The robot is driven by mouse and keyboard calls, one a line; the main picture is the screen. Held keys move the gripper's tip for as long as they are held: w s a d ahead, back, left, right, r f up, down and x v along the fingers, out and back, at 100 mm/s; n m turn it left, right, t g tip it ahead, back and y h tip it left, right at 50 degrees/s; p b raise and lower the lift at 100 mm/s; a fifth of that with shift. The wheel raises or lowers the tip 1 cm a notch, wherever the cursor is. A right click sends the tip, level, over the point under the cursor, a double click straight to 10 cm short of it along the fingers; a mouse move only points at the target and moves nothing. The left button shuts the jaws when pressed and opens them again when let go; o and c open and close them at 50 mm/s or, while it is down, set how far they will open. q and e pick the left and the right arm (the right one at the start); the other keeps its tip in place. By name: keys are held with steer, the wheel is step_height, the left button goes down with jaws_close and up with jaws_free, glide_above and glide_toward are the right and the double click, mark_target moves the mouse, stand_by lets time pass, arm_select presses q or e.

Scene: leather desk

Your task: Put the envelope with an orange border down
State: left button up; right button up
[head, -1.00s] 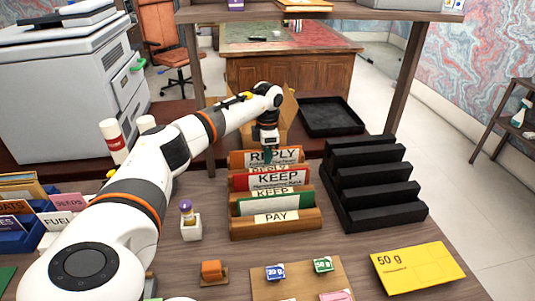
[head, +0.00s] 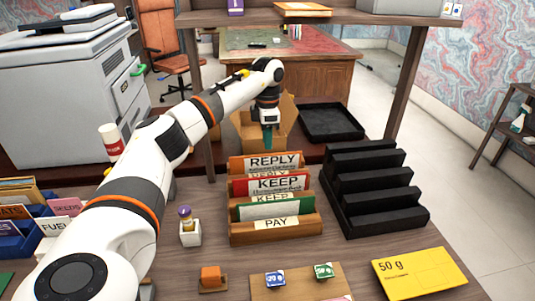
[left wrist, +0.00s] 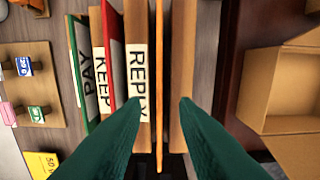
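The envelope with an orange border (head: 236,163) stands upright in the rearmost slot of the wooden letter sorter (head: 272,234), behind the REPLY divider. The left wrist view shows it edge-on as a thin orange strip (left wrist: 160,60). My left gripper (head: 268,140) is above the sorter's back end. In the left wrist view its two green fingers (left wrist: 161,100) are apart, with the strip between them and a gap on each side. A red-bordered envelope (head: 236,186) and a green-bordered envelope (head: 280,209) stand in the slots in front. My right gripper is not in view.
An open cardboard box (head: 245,130) stands behind the sorter, beside a black tray (head: 331,119). A black stepped rack (head: 375,190) stands to the right. A yellow envelope (head: 418,272) lies front right. A small holder (head: 190,234) stands left of the sorter. A shelf (head: 330,16) spans above.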

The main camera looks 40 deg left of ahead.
arm_select(q)
step_height(320, 180, up, 4)
steer(key=shift+r, duration=0.1)
stand_by(0.6)
